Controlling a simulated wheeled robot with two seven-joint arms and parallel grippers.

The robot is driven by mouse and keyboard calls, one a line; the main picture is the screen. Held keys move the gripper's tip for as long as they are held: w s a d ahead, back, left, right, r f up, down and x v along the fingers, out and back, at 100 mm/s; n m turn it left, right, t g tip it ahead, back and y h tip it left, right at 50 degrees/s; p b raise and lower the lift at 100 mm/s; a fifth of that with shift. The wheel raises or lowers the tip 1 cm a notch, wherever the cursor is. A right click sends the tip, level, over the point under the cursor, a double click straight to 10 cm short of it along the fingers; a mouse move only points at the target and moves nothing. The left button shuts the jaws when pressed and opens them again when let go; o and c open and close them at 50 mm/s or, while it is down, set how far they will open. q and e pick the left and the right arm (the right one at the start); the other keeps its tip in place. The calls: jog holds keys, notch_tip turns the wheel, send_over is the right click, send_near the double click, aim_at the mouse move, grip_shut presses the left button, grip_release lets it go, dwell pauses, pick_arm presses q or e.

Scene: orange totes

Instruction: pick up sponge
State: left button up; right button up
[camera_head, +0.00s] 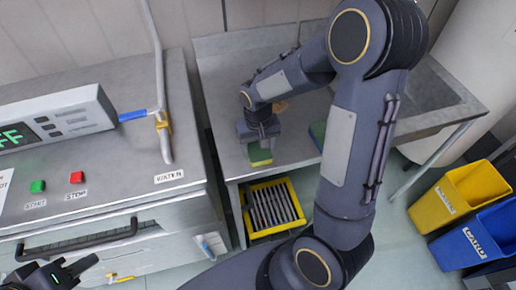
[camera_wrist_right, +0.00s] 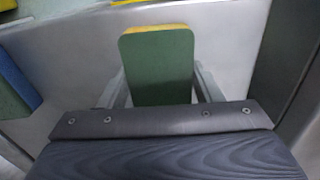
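The sponge (camera_head: 261,155), green with a yellow layer, is on the metal table under my right gripper (camera_head: 262,142). In the right wrist view the green face of the sponge (camera_wrist_right: 158,68) fills the space between the two fingers, with a finger close along each side. Its near end is hidden behind the gripper body. Whether the fingers press on it cannot be told. My left gripper (camera_head: 78,272) is at the lower left in front of the machine, its fingers apart and empty.
A second green-and-blue item (camera_head: 318,134) lies on the table (camera_head: 225,75), partly behind my right arm. A yellow crate (camera_head: 250,233) sits below the table. A machine with buttons (camera_head: 110,175) stands left. Yellow (camera_head: 458,195) and blue (camera_head: 480,240) bins stand right.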

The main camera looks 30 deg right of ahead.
jog(key=shift+c, duration=1.3)
jog(key=shift+r, duration=0.15)
jog(key=shift+w+r, duration=0.1)
jog(key=shift+r, duration=0.2)
notch_tip(320, 180, up, 2)
jog(key=shift+r, duration=0.15)
jog(key=s+a+r+b, duration=0.1)
jog(key=a+r, duration=0.8)
jog(key=a, duration=0.5)
jog(key=shift+r+b, duration=0.3)
jog(key=shift+r, duration=0.1)
